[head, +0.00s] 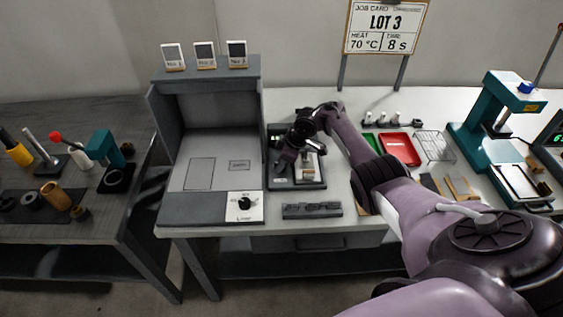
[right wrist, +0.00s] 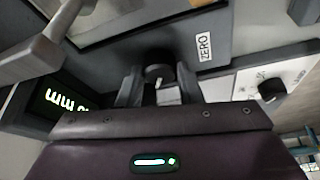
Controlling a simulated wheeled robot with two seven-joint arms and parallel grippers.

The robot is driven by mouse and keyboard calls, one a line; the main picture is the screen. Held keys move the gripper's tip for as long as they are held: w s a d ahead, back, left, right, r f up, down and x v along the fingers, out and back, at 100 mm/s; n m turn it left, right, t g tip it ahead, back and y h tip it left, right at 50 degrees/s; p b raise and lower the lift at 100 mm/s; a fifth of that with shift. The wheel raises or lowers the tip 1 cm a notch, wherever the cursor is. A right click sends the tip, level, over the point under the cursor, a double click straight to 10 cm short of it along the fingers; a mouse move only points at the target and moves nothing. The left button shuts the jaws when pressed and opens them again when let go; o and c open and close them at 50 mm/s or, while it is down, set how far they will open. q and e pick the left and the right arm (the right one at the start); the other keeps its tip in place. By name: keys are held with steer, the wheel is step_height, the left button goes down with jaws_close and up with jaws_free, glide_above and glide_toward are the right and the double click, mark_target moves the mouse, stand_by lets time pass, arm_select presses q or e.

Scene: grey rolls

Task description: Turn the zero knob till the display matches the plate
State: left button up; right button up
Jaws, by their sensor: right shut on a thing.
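The dark zero knob (right wrist: 158,74) is between the fingers of my right gripper (right wrist: 158,88), which is shut on it in the right wrist view. The ZERO label (right wrist: 204,47) is beside the knob. The display (right wrist: 62,103) glows green at the left of that view, tilted and cut off, and I cannot read its whole value. In the head view my right gripper (head: 289,156) is over the gauge (head: 318,184) and hides the knob and much of the display. I cannot pick out the plate for certain. My left gripper is not in view.
A dial panel (head: 245,205) with a black knob is left of the gauge. A dark slotted block (head: 312,210) lies in front of it. A red tray (head: 400,149) and a wire rack (head: 434,146) are to the right. The job card (head: 385,27) stands behind.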

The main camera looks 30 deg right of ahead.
steer(key=o, duration=1)
steer(key=shift+c, duration=0.2)
steer(key=p+v, duration=0.1)
steer(key=v, duration=0.6)
steer(key=shift+r, duration=0.4)
steer(key=shift+s+d, duration=0.1)
